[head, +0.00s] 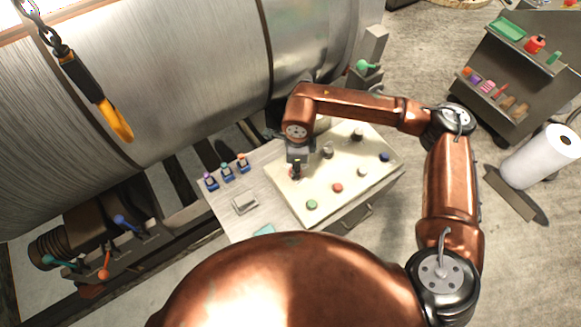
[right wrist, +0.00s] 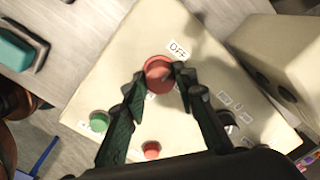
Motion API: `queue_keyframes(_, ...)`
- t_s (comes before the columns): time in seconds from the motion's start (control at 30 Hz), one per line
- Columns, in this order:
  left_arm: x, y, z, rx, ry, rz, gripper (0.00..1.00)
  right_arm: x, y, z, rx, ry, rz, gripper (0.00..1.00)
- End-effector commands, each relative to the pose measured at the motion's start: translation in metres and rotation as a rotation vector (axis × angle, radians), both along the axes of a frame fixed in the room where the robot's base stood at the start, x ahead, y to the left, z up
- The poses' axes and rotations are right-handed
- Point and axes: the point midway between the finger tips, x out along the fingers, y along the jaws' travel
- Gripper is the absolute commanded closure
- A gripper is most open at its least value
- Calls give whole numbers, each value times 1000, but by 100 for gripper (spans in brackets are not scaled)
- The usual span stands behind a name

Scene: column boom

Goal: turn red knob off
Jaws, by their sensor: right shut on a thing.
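The red knob (right wrist: 158,72) stands on the cream panel (right wrist: 110,75), beside a white label reading OFF (right wrist: 179,50). My right gripper (right wrist: 161,78) is shut on it, one fingertip on each side of its rim. In the head view my right gripper (head: 296,172) comes down at the panel's left part and mostly hides this knob. I cannot tell clearly which way the knob points. My left gripper is not in view.
A smaller red button (head: 337,187) and a green button (head: 312,204) sit nearby on the panel, with other knobs to the right. Small blue-based switches (head: 228,169) line the bench on the left. A large metal cylinder (head: 190,70) rises behind.

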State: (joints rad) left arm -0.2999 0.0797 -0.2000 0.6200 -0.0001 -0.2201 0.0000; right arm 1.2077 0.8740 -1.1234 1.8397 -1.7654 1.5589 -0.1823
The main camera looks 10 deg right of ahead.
Motion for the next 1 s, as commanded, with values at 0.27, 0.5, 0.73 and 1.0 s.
queue_keyframes(0.27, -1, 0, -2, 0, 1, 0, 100, -1, 3, -1, 5, 1, 23, 98)
queue_keyframes(0.5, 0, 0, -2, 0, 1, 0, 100, -1, 3, 0, 5, 1, 23, 98)
queue_keyframes(0.73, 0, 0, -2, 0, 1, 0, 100, -1, 1, 0, 4, 1, 19, 59)
queue_keyframes(1.0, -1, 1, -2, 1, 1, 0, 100, 0, -1, 0, 2, 1, 18, 56)
